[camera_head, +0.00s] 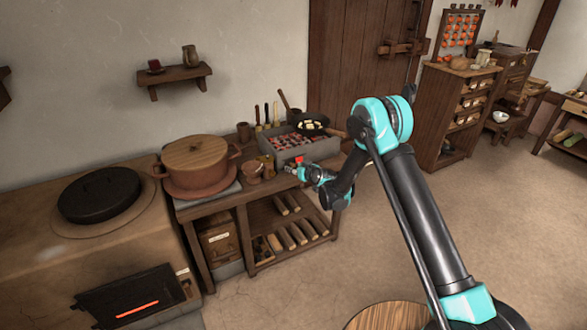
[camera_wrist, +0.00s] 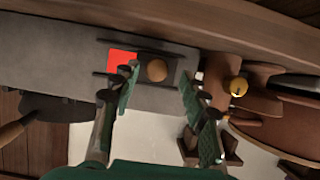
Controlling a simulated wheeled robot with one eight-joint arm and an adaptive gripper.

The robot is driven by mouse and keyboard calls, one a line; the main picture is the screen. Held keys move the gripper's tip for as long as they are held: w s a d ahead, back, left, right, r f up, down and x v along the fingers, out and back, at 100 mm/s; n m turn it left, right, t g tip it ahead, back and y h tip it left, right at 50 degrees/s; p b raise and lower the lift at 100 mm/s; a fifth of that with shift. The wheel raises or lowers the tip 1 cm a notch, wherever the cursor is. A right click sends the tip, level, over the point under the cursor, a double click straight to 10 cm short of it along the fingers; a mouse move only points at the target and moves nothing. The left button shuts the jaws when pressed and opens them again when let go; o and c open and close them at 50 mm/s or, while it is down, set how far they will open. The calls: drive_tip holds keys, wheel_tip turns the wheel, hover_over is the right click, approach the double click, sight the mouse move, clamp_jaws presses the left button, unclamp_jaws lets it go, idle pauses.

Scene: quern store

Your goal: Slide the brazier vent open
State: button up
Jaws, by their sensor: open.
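The grey brazier (camera_head: 275,150) stands on the wooden bench, with red coals inside. In the wrist view its grey front face (camera_wrist: 50,50) carries a dark vent plate (camera_wrist: 180,66) between two dark rails. A round brown knob (camera_wrist: 157,70) sits on the plate. A red patch (camera_wrist: 119,60) shows just left of the plate. My gripper (camera_wrist: 158,80) is open, its fingers on either side of the knob in the picture. I cannot tell whether they touch it. In the head view my gripper (camera_head: 292,170) is at the brazier's front.
A pan (camera_head: 311,124) with pale pieces sits on the brazier. A lidded pot (camera_head: 196,163) and small brown vessels stand to the left. Logs (camera_head: 290,236) lie on the shelf below. In the wrist view a yellow-topped item (camera_wrist: 238,88) is right of my gripper.

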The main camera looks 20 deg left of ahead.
drive_tip(key=v, duration=1)
drive_tip(key=shift+s, duration=0.2)
drive_tip(key=shift+d+r, duration=0.1)
drive_tip(key=shift+d, duration=0.1)
drive_tip(key=s+d+r+m+h, duration=0.15)
drive_tip(key=d+r, duration=0.25)
drive_tip(key=d, duration=0.5)
drive_tip(key=s+d+r+m+g+h, duration=0.1)
drive_tip(key=s+d+r+h, duration=0.2)
drive_tip(key=d, duration=0.7)
drive_tip(key=s+d+r+m+h, duration=0.1)
drive_tip(key=s+d+r+m, duration=0.2)
drive_tip(key=d, duration=0.6)
drive_tip(key=s+d+f+m+g+h, duration=0.1)
drive_tip(key=s+d+m+g+h, duration=0.2)
drive_tip(key=s+d, duration=1.9)
drive_tip(key=s+m+h, duration=0.1)
drive_tip(key=s, duration=0.2)
drive_tip(key=shift+d+h, duration=0.2)
drive_tip(key=shift+h, duration=0.15)
